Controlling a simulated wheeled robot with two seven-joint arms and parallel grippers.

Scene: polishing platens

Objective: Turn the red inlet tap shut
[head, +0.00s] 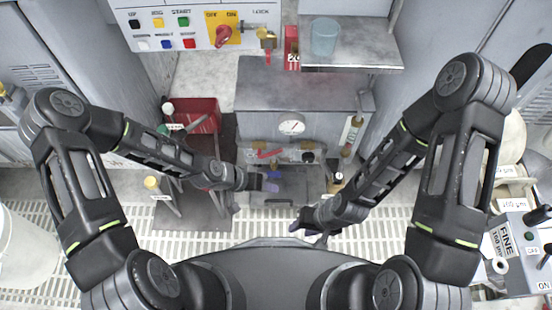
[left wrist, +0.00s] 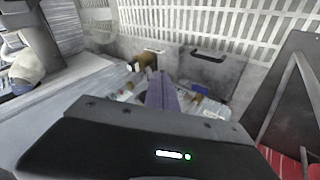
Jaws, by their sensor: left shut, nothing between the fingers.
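The red inlet tap (head: 268,154) is a small red lever on the front of the grey tank unit, left of centre in the head view. My left gripper (head: 271,186) is shut and empty, just below the tap in the picture and apart from it. Its purple fingers (left wrist: 161,92) are together in the left wrist view, over the blurred fittings of the unit's front. I cannot clearly make out the red tap there. My right gripper (head: 308,232) is lower and to the right, with its fingers apart and nothing visible between them.
The tank unit (head: 262,92) carries a round gauge (head: 291,125) above the fittings. A blue-handled fitting (head: 273,174) is close to my left gripper. A red bin (head: 196,112) stands at left. A control panel (head: 190,22) hangs behind. Slatted floor (head: 200,243) lies open in front.

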